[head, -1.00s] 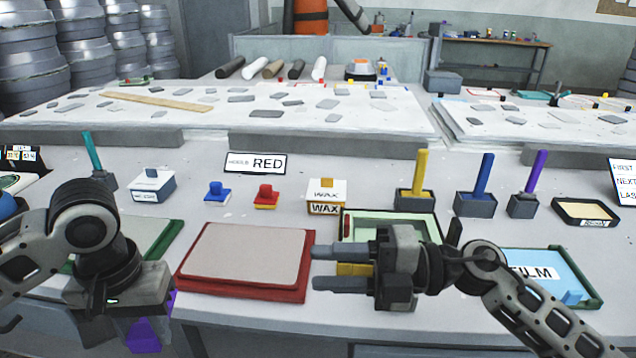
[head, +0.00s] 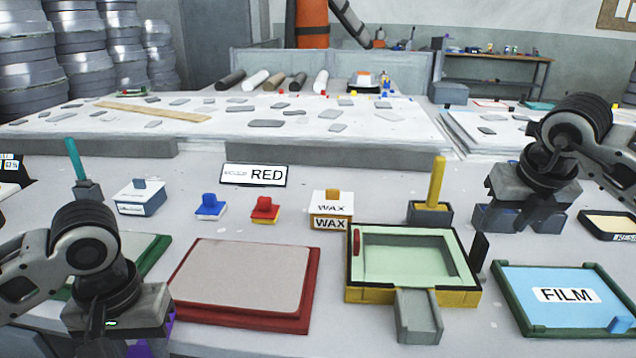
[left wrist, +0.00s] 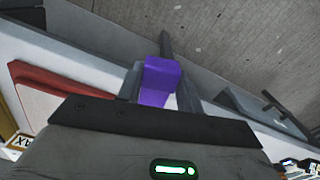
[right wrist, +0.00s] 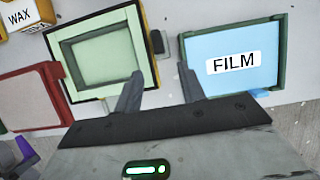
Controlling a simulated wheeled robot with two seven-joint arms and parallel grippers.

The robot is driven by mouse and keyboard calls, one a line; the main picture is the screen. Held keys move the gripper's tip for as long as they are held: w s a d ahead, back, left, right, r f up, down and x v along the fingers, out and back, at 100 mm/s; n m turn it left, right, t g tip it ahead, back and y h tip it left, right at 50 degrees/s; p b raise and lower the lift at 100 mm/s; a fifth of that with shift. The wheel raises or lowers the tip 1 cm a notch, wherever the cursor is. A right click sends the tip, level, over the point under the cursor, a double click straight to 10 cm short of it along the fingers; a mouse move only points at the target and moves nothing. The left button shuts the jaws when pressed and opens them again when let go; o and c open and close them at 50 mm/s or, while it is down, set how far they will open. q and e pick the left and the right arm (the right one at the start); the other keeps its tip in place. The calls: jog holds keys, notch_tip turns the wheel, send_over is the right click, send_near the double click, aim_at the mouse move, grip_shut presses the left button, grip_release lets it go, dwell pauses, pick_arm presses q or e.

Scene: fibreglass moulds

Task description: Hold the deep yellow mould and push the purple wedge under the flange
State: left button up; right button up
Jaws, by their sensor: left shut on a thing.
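The deep yellow mould (head: 370,296) sits on the bench right of centre, with a pale green top and recess. A grey tongue-shaped piece (head: 418,318) juts from its front side. In the right wrist view the mould's green top (right wrist: 105,58) is at upper left. My left gripper (head: 135,338) is low at the bench's front left, left of the mould. It is shut on the purple wedge (left wrist: 160,82), which is mostly hidden in the head view. My right gripper (head: 520,218) is open and empty, raised to the right of the mould.
A red mould (head: 240,280) lies between my left gripper and the yellow mould. A blue FILM tray (head: 520,280) lies to the right. A WAX box (head: 331,210) and a yellow-handled tool in a grey pot (head: 430,213) stand behind. The bench between has narrow gaps.

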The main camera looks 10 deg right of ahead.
aim_at(487, 244)
jog(key=x, duration=0.9)
jog(key=shift+c, duration=0.3)
grip_shut()
dwell(0.5)
